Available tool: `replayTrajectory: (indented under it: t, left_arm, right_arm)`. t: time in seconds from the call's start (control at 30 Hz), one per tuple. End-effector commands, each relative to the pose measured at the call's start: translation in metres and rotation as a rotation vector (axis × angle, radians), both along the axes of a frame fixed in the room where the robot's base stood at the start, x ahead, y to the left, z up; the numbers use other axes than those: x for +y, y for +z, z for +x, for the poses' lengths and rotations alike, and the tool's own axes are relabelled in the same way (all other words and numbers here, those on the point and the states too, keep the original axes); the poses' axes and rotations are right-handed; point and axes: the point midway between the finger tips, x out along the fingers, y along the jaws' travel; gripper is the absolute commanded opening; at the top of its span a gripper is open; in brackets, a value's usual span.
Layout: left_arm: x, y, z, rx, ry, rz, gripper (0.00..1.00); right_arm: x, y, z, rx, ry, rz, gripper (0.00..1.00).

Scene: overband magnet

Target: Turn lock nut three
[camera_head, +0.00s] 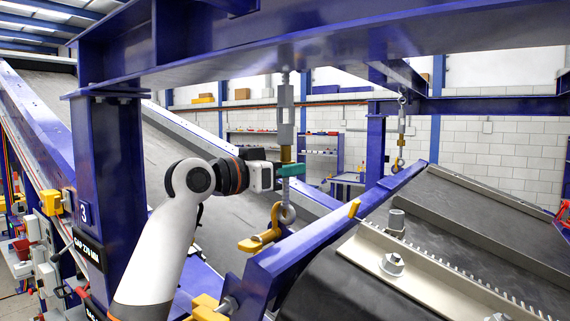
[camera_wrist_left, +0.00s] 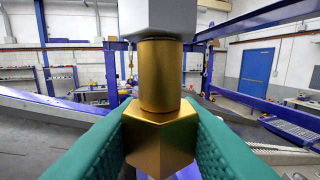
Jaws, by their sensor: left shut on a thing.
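The lock nut (camera_wrist_left: 160,145) is a brass hexagonal nut on a hanging turnbuckle, below a round brass collar (camera_wrist_left: 160,75) and a grey turnbuckle body (camera_head: 286,128). My left gripper (camera_head: 291,170) has teal fingers and is shut on the nut; in the left wrist view the two teal pads press its sides. In the head view the fingers hide most of the nut, and brass shows just above them. A rod runs down from it to an eye (camera_head: 288,214) and a yellow bracket (camera_head: 260,236). The blue post (camera_head: 108,160) at left carries the number 3. My right gripper is not in view.
A blue overhead beam (camera_head: 330,55) crosses above the turnbuckle. A second hanger (camera_head: 401,130) hangs further right. A blue frame bar (camera_head: 330,235) and a toothed plate with bolts (camera_head: 392,264) lie below right. Shelves (camera_head: 310,143) stand far behind.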

Motion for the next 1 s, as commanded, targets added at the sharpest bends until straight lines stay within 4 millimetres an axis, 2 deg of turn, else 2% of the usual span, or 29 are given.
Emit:
replayTrajectory:
  t: [0.23, 0.5, 0.53, 0.67, 1.0]
  left_arm:
    - [-0.0005, -0.0016, 0.0005, 0.005, -0.013, 0.004, 0.0]
    - [-0.001, -0.0016, 0.0005, 0.008, -0.209, 0.002, 0.0]
    - [-0.0013, -0.0019, -0.0001, 0.004, -0.203, 0.005, 0.36]
    - [-0.001, -0.0015, -0.0002, 0.003, -0.2, 0.004, 0.56]
    - [0.0019, -0.0014, -0.001, 0.002, -0.196, 0.002, 0.56]
  right_arm:
    - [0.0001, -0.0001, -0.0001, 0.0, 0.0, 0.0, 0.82]
    - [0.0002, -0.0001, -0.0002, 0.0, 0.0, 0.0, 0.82]
    - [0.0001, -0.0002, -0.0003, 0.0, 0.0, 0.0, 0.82]
    - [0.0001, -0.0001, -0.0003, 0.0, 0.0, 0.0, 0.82]
    - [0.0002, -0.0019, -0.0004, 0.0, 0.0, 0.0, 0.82]
